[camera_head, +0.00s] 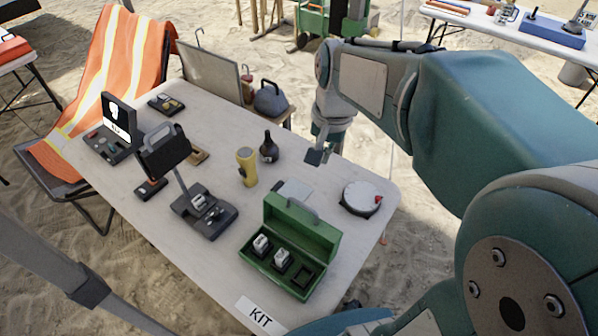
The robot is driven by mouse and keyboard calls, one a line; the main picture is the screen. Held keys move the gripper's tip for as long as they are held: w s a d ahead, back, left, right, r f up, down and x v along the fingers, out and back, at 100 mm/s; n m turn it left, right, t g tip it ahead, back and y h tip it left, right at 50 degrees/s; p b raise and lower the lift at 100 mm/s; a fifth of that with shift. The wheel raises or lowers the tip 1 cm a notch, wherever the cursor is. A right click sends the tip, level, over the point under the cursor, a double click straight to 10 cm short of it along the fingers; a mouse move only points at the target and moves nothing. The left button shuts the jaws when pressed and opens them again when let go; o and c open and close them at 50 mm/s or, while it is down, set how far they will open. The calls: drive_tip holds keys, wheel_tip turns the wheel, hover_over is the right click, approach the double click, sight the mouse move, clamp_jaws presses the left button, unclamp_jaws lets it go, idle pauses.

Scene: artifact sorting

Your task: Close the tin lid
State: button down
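A green tin (270,268) stands near the front edge of the white table. Its lid (305,232) is raised at the back and has a grey handle. Inside the tin are dark compartments. Two hold small whitish pieces (261,244), (281,259), and the right one looks empty. My gripper (318,156) hangs above the table's far right side, behind the tin and apart from it. It is small in view, and I cannot tell whether its fingers are open or shut. Nothing is visibly held in it.
A round white tin with a red knob (361,198) is right of the tin. A white slab (292,190) is behind its lid.

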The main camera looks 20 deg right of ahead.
drive_tip(key=w+d+f+m+g+y, duration=0.1)
drive_tip(key=w+d+f+m+g, duration=0.1)
drive_tip(key=w+d+f+m, duration=0.25)
approach(301, 222)
drive_tip(key=shift+n, duration=0.35)
drive_tip(key=w+f, duration=0.2)
drive_tip(key=f, duration=0.1)
drive_tip(key=w+d+f, duration=0.1)
drive_tip(key=f, duration=0.1)
drive_tip(key=shift+r, duration=0.1)
